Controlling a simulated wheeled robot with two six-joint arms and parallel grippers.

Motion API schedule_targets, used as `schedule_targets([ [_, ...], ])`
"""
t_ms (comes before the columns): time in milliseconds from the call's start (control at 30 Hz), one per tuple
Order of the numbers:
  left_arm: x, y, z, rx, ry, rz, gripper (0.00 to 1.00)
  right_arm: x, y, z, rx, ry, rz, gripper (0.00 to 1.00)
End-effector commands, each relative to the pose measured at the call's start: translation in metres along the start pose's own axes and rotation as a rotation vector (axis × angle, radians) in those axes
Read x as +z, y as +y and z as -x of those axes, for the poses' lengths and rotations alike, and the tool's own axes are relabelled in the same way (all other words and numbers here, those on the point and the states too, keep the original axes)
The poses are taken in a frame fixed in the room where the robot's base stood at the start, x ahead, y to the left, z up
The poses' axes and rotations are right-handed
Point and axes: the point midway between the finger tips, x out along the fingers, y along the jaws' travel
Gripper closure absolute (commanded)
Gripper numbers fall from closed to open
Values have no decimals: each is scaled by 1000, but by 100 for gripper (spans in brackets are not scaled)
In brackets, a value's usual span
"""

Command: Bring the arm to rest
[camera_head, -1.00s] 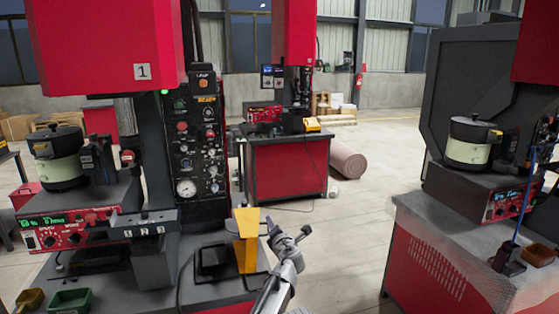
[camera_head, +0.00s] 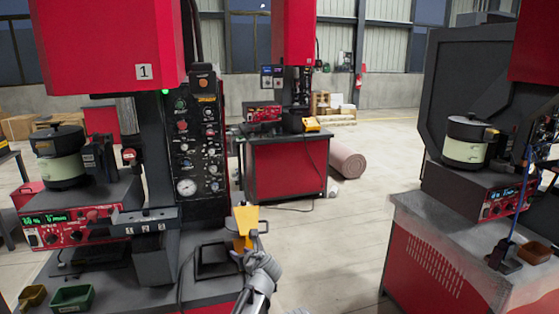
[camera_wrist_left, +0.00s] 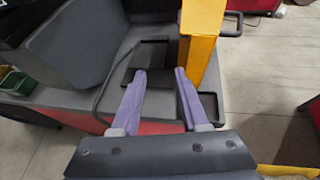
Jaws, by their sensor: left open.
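My left gripper (camera_head: 248,245) is low in the middle of the head view, at the right side of the machine numbered 1, by its yellow upright block (camera_head: 245,218). In the left wrist view its two purple fingers (camera_wrist_left: 160,76) are apart, with nothing between them. The right finger is close to the yellow block (camera_wrist_left: 203,35) in that view; I cannot tell whether they touch. My right gripper is not in view.
The machine's grey base has a black square frame (camera_head: 216,262) beside the yellow block. A green bin (camera_head: 72,298) and a brown bin (camera_head: 33,295) are at the front left. A second machine table (camera_head: 445,235) stands at the right, with open floor between.

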Motion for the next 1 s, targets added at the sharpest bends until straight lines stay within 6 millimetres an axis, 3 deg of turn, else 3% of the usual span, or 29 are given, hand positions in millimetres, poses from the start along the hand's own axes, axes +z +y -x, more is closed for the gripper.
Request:
schedule_targets([
  [33, -14, 21, 3, 30, 50, 146, 55, 0, 0, 0, 0, 0, 0, 100],
  [200, -68, 78, 17, 189, 231, 738, 55, 0, 0, 0, 0, 0, 0, 100],
  [400, -132, 125, 52, 485, 391, 1405, 55, 0, 0, 0, 0, 0, 0, 100],
  [600, -178, 147, 93, 823, 462, 1897, 55, 0, 0, 0, 0, 0, 0, 100],
  [1000, -220, 161, 151, 1333, 444, 2353, 55, 0, 0, 0, 0, 0, 0, 100],
])
